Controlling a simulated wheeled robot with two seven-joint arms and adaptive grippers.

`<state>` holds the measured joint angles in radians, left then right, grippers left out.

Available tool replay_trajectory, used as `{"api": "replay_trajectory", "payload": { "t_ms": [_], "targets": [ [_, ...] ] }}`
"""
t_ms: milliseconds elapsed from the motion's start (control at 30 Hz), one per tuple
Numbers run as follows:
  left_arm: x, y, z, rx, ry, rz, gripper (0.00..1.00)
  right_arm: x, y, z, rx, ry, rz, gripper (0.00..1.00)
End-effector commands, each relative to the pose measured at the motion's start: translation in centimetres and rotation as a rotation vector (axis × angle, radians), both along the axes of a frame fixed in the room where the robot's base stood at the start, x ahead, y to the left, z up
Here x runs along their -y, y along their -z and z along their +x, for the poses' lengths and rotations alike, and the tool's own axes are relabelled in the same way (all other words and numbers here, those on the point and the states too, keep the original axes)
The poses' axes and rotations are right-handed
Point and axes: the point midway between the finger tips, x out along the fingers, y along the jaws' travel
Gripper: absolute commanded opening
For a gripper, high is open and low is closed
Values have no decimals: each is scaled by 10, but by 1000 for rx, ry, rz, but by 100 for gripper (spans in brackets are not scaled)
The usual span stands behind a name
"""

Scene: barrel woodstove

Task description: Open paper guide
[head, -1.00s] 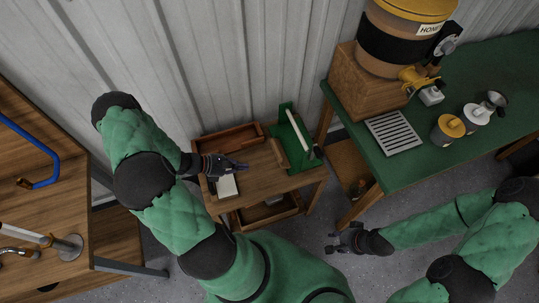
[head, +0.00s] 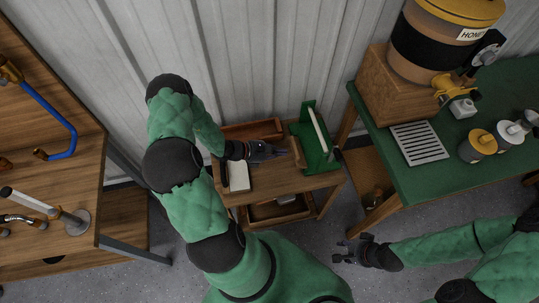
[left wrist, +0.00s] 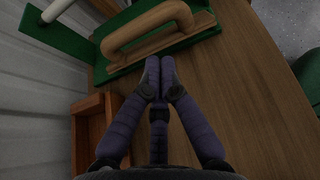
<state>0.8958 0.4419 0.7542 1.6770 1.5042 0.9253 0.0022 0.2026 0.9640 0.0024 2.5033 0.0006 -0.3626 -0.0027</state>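A green device (head: 310,115), which I take to be the paper guide, stands on the right side of the small wooden table. A pale bar (head: 321,135) slants along it. In the left wrist view its green base (left wrist: 125,68) carries a wooden plate with a looped wooden handle (left wrist: 140,30). My left gripper (head: 284,152) is just left of the device; in the left wrist view its fingertips (left wrist: 160,66) are together, just in front of the handle, with nothing seen between them. Whether they touch it is unclear. My right gripper (head: 342,252) hangs low over the floor, fingers spread and empty.
The small wooden table (head: 285,185) holds a wooden tray (head: 255,130) at the back and a white pad (head: 239,176). A green table (head: 430,175) with a honey dispenser (head: 412,55) is on the right. A wooden bench (head: 60,110) is on the left.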

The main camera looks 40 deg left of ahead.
Motion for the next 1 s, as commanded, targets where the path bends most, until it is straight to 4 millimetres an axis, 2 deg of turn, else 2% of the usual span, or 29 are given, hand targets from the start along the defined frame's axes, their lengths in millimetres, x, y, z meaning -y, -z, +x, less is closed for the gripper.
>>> {"api": "replay_trajectory", "payload": {
  "t_ms": [200,633,1000],
  "targets": [
    [10,-5,10,-2,0,0,0,0,3,0,0,0,0,40],
    [11,-8,12,-6,1,3,0,0,1,0,0,0,0,40],
    [22,-27,24,-157,6,136,0,0,-39,0,1,0,0,40]
  ]
}}
